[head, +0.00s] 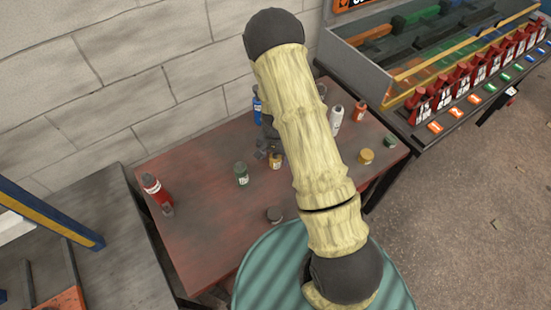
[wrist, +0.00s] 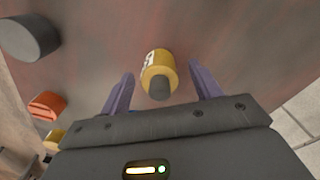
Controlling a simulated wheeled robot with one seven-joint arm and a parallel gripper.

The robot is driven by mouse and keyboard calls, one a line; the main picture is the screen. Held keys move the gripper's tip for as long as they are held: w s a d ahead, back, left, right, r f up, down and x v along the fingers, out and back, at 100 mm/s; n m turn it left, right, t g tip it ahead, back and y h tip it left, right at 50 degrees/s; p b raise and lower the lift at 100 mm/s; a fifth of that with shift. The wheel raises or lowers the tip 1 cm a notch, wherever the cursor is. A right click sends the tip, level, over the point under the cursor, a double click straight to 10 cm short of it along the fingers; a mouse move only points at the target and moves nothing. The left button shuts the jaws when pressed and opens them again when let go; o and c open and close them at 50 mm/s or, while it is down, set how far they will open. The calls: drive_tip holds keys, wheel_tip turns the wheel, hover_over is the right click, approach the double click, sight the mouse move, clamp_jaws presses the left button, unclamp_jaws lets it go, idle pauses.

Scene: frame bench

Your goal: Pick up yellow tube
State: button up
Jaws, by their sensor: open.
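The yellow tube (wrist: 152,64) has a dark cap and a pale label with dark print. In the wrist view it is between the two purple fingers of my gripper (wrist: 160,76), with space on both sides, and the fingers do not visibly touch it. My gripper is open and empty. In the head view, a small yellow container (head: 277,161) at the gripper's dark wrist area (head: 268,140) looks like the same tube. My arm hides much of this area there.
The table's left front is fairly clear.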

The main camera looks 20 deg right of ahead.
drive_tip(key=c, duration=1.2)
drive_tip(key=shift+r, duration=0.1)
wheel_tip(320, 180, up, 9)
drive_tip(key=shift+r+b, duration=0.2)
drive_tip(key=shift+b, duration=0.25)
drive_tip(key=shift+r, duration=0.25)
